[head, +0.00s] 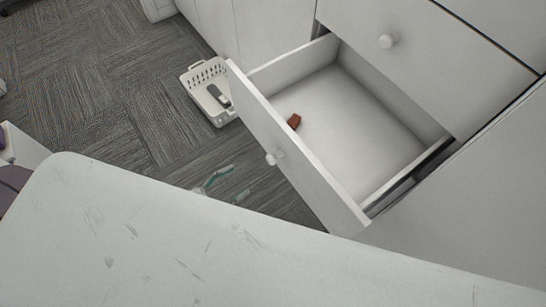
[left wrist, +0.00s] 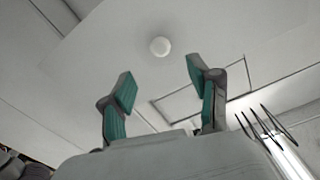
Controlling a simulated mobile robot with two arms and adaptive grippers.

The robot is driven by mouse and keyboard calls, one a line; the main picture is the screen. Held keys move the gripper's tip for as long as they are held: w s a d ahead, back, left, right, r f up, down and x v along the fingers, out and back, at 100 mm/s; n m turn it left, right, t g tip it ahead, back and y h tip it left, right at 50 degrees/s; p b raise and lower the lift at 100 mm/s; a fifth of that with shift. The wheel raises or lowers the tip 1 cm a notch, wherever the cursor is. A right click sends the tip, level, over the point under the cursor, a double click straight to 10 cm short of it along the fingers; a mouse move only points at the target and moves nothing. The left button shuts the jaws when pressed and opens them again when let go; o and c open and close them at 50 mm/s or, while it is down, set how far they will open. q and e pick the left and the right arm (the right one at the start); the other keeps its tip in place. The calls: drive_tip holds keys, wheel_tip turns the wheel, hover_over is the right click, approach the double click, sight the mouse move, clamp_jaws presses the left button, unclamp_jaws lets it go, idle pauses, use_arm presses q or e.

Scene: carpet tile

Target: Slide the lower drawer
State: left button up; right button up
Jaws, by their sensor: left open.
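The lower drawer (head: 300,160) is white and stands pulled out from the cabinet, with a round white knob (head: 273,158) on its front. A small reddish-brown object (head: 294,121) lies inside it. My left gripper (head: 225,185), with teal finger pads, is low in front of the drawer and apart from the knob. In the left wrist view the gripper (left wrist: 160,78) is open and empty, and a round white knob (left wrist: 160,46) shows beyond the gap between its fingertips. My right gripper is not in view.
A closed upper drawer (head: 440,55) with its own knob (head: 387,41) is above the open one. A white basket (head: 208,92) with a dark item in it stands on the carpet (head: 95,80) by the cabinet. The carpet at left is mostly clear.

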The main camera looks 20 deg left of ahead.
sight(268, 162)
use_arm(q)
drive_tip(key=x, duration=1.1)
drive_tip(key=shift+w+d+p, duration=0.1)
drive_tip(key=shift+w+p, duration=0.05)
drive_tip(key=shift+p, duration=0.15)
clamp_jaws()
